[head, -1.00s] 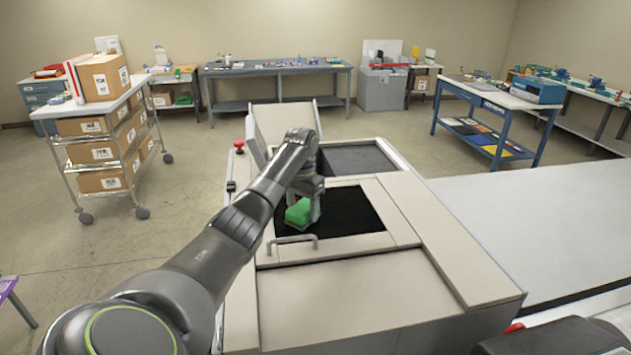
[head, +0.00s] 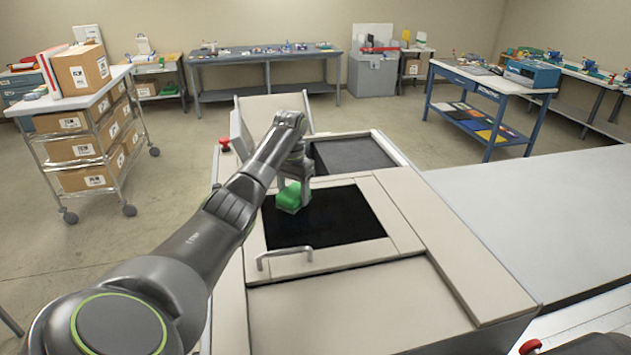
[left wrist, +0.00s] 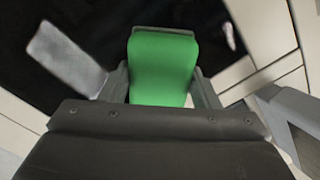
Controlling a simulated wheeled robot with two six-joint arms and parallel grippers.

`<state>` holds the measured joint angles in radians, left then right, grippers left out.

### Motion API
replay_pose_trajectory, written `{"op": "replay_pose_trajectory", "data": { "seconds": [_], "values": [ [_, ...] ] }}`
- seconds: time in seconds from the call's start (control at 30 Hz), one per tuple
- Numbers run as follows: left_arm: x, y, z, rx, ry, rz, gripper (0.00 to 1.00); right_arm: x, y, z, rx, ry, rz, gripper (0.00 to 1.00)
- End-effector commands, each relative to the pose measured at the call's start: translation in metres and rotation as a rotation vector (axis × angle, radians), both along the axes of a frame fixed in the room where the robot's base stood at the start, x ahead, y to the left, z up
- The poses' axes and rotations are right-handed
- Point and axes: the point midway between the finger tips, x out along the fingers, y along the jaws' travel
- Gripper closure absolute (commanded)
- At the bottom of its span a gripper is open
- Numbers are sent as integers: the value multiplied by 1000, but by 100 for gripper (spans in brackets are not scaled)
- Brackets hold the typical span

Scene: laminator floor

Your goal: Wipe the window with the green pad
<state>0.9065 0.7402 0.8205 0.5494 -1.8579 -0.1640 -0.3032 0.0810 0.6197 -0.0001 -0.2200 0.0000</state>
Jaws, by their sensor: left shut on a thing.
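The green pad (head: 293,197) is in my left gripper (head: 294,182), at the far left part of the black window in the head view. The left wrist view shows the green pad (left wrist: 163,66) between the two fingers of the left gripper (left wrist: 163,85), which is shut on it. The window (head: 335,226) is a dark rectangle in the beige machine's top panel. The pad is over it; I cannot tell whether it touches the glass. My right gripper is not in view.
A metal handle (head: 285,256) stands up at the window's near edge. A grey recessed bay (head: 350,156) lies behind the window. A red knob (head: 224,145) is at the machine's left. A cart with boxes (head: 85,140) stands left.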

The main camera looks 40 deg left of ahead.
Motion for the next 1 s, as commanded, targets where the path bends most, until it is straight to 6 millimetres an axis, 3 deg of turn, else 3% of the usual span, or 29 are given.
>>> {"op": "replay_pose_trajectory", "data": {
  "seconds": [0.17, 0.23, 1.0],
  "values": [
    [3, 3, 3, 8, -9, 5, 68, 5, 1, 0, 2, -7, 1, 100],
    [4, 5, 25, 14, -18, 6, 68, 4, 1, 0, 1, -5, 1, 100],
    [6, 7, 80, 5, -5, 10, 69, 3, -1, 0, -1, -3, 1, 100]
  ]
}}
